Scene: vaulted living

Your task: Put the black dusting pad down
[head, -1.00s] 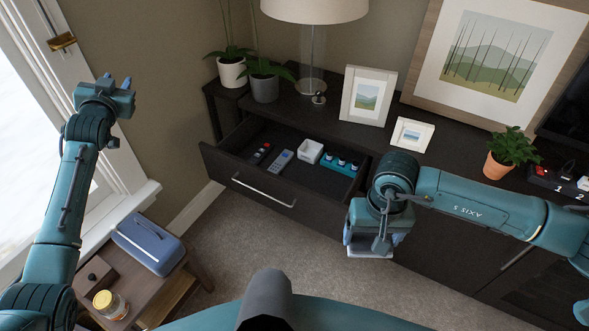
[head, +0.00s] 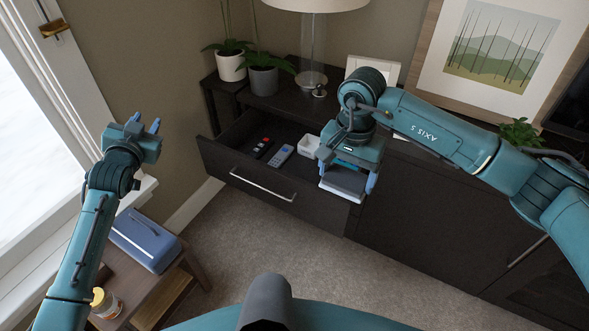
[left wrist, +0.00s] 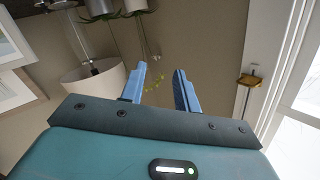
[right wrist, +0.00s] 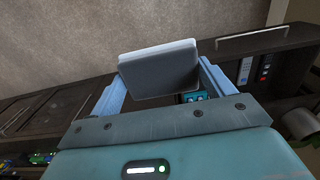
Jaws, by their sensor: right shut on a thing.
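The black dusting pad (head: 343,181), a flat dark block with a pale layer on one face, is between the fingers of my right gripper (head: 346,176). The right wrist view shows the pad (right wrist: 158,70) with one blue finger on each side. The pad hangs in the air beside the right front of the open dark drawer (head: 225,162). My left gripper (head: 145,124) is raised at the left near the window. Its fingers stand apart with nothing between them, as the left wrist view also shows (left wrist: 160,85).
The drawer holds a remote (head: 281,155), a dark item with a red mark (head: 262,148) and a white box (head: 309,146). A lamp and plants stand on the cabinet. A low side table holds a blue case (head: 146,240) and a jar (head: 106,303). The carpet (head: 260,235) is clear.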

